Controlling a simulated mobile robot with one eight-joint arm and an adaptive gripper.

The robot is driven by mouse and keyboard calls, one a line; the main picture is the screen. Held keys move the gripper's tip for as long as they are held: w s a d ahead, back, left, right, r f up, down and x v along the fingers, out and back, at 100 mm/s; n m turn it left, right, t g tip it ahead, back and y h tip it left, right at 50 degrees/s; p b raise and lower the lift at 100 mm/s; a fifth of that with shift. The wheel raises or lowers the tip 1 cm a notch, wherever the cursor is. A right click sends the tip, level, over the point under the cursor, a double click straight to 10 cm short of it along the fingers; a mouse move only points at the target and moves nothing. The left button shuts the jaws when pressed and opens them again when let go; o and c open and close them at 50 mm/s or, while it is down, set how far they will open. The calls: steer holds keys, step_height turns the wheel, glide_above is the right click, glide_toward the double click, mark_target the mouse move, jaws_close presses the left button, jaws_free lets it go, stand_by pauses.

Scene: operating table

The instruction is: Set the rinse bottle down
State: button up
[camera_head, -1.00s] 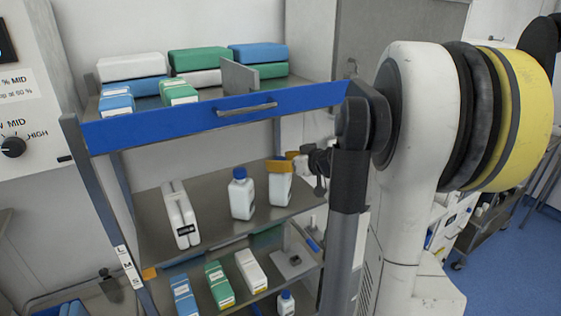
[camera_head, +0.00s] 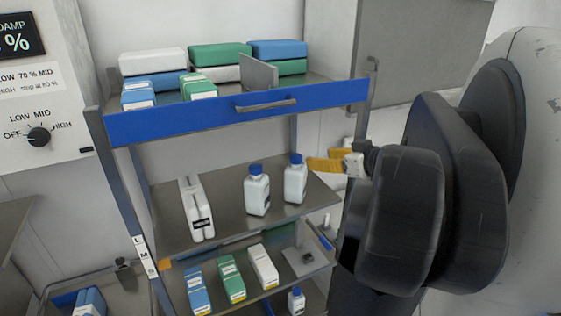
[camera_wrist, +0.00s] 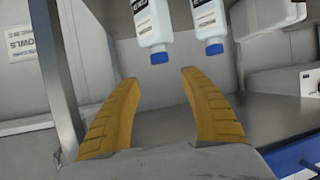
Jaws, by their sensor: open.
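Two white bottles with blue caps stand upright on the middle shelf (camera_head: 222,228): a right one (camera_head: 295,184) and a left one (camera_head: 257,194). Their labels are too small to read, but the right one is where my gripper was earlier. My gripper (camera_head: 316,163) is open and empty, just right of that right bottle. In the wrist view, which looks upside down, the orange fingers (camera_wrist: 161,80) are spread with nothing between them. The right bottle (camera_wrist: 152,27) shows beyond the fingertips, apart from them, with the left bottle (camera_wrist: 209,24) beside it.
A white jug (camera_head: 196,208) stands left on the same shelf. The blue-edged upper shelf (camera_head: 220,119) with several packs is above. Boxes and a small bottle (camera_head: 296,301) are on the lower shelf. A rack post stands right of the bottles.

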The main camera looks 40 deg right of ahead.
steer(key=w+a+f+g+y, duration=0.2)
steer(key=a+f, duration=0.1)
steer(key=a, duration=1)
steer(key=s+a+f+g, duration=0.1)
steer(key=s+a+f, duration=0.1)
steer(key=a, duration=0.5)
steer(key=s+a+f+g+h, duration=0.1)
steer(key=s+a+f+g, duration=0.1)
steer(key=s+a, duration=0.3)
steer(key=s+a+f+g, duration=0.1)
steer(key=s+a, duration=0.2)
steer(key=a, duration=0.6)
steer(key=shift+s+f+h, duration=0.2)
steer(key=shift+f+h, duration=0.1)
steer(key=shift+f, duration=0.1)
